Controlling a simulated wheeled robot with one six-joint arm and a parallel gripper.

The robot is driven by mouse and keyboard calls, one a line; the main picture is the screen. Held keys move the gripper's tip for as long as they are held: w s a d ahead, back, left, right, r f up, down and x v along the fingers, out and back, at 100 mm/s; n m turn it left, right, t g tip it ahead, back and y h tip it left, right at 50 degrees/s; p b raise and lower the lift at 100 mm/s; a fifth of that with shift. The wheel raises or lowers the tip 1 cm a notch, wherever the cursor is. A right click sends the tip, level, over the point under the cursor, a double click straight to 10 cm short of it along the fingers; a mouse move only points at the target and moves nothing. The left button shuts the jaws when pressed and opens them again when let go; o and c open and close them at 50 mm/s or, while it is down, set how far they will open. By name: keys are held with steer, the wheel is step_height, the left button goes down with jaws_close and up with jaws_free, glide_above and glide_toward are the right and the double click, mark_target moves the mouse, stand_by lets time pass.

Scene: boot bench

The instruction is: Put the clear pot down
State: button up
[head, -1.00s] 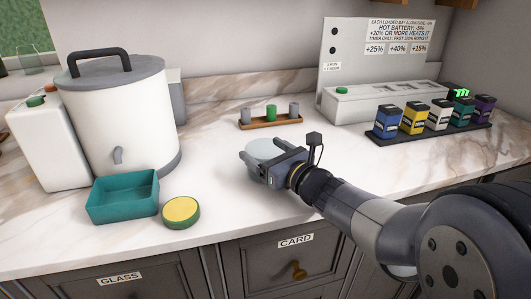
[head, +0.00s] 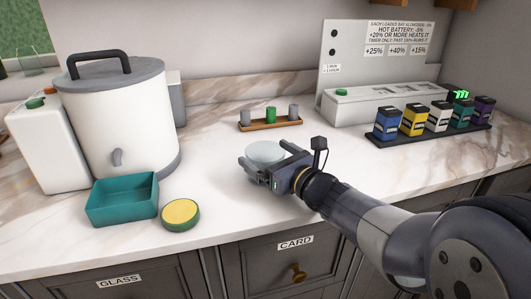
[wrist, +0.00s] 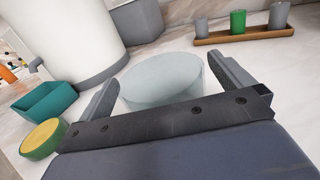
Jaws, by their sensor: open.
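The clear pot (head: 265,152) is a pale, see-through round vessel standing upright on the marble counter, in the middle of the head view. In the wrist view the pot (wrist: 162,80) sits between the two fingers, with a gap showing on at least the left side. My gripper (head: 262,162) is open around the near part of the pot, low over the counter. The wrist view shows its fingers (wrist: 165,88) spread wide. The pot's near lower part is hidden by the gripper.
A teal tray (head: 122,219) and a yellow-topped green round tin (head: 180,214) stand to the left. A large white urn (head: 118,120) is behind them. A wooden rack (head: 271,125) with cylinders lies behind the pot. Coloured battery packs (head: 413,120) stand at right.

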steer(key=v, duration=1)
steer(key=shift+s+d, duration=0.2)
steer(key=shift+s, duration=0.15)
stand_by(0.9)
